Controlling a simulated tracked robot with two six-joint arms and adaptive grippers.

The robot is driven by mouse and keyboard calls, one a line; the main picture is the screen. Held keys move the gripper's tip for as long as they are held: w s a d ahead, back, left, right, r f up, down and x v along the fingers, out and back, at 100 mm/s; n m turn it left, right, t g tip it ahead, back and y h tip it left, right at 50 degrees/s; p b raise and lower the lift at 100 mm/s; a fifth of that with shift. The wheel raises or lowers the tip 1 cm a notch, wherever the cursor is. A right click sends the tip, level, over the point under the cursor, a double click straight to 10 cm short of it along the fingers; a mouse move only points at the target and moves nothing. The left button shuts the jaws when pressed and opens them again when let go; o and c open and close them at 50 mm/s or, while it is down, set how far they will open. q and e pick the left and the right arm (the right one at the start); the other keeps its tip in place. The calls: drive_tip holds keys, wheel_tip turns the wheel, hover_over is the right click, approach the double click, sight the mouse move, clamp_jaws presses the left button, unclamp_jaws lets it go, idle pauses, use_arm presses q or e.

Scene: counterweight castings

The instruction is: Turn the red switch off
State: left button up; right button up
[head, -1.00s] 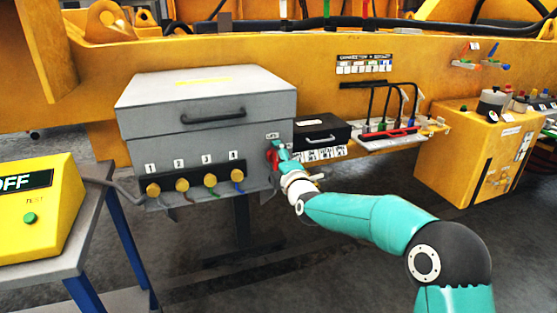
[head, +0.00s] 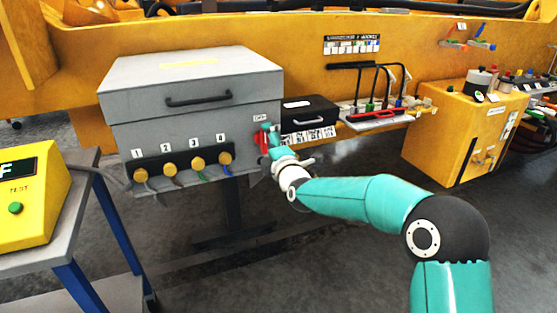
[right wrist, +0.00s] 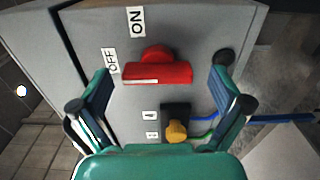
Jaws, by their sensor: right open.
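The red switch (head: 262,139) is on the right end of the grey box's front, largely hidden behind my right gripper (head: 271,140) in the head view. In the right wrist view the red switch (right wrist: 158,72) is a thick bar handle on a round hub, lying across the picture. An ON label (right wrist: 136,21) and an OFF label (right wrist: 111,61) are beside it. My right gripper (right wrist: 162,74) is open, with one finger on each side of the handle and gaps between. My left gripper is out of view.
The grey box (head: 190,110) has several numbered yellow plugs (head: 168,170) left of the switch. A black case (head: 309,112) is close on its right. A yellow tester (head: 30,200) stands on a grey table at the left. A yellow cabinet (head: 455,140) is at right.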

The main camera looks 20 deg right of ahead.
drive_tip(key=s, duration=1)
drive_tip(key=shift+d, duration=0.15)
drive_tip(key=shift+s+f, duration=0.1)
